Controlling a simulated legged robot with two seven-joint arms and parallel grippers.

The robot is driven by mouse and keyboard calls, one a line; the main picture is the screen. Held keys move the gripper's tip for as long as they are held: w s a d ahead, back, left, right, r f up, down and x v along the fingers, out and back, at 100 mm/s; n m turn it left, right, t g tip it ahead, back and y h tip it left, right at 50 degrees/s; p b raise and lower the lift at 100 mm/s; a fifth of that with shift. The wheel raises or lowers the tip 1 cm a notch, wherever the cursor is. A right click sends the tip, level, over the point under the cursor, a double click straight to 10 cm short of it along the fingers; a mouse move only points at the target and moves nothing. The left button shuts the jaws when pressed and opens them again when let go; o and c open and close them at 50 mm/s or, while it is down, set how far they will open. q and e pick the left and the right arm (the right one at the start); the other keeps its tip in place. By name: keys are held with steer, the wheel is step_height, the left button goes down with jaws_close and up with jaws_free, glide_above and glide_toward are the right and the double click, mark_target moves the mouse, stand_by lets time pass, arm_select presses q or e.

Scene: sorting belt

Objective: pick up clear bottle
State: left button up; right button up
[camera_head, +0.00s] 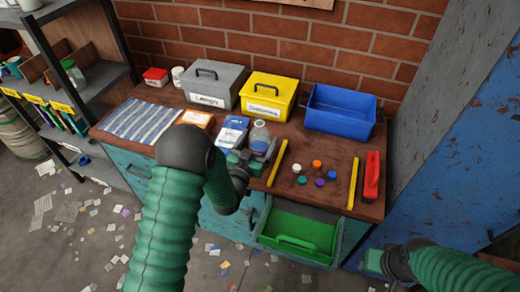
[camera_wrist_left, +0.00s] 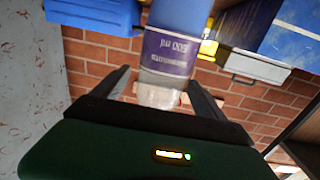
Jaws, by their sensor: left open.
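The clear bottle (camera_head: 260,138) stands upright on the wooden workbench, with a blue lower part. In the left wrist view the bottle (camera_wrist_left: 172,52) appears upside down with a purple label reading 500 ml. My left gripper (camera_head: 250,160) is at the bottle's near side, its lower part partly hidden by the gripper. In the left wrist view the open fingers (camera_wrist_left: 158,82) lie on either side of the bottle's clear end, with gaps showing. My right gripper (camera_head: 374,262) is low at the right, away from the bench top; its fingers are not clear.
A blue-and-white package (camera_head: 231,130) stands close left of the bottle. Behind are a grey box (camera_head: 215,88), a yellow box (camera_head: 267,98) and a blue bin (camera_head: 340,110). Yellow bars (camera_head: 277,163), several caps (camera_head: 317,164) and a red tool (camera_head: 371,178) lie right. A green tray (camera_head: 300,228) sits below.

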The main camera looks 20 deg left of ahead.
arm_select(q)
steer(key=shift+w+d, duration=0.1)
steer(key=shift+w, duration=0.6)
steer(key=shift+s, duration=0.1)
steer(key=c, duration=0.3)
jaws_close()
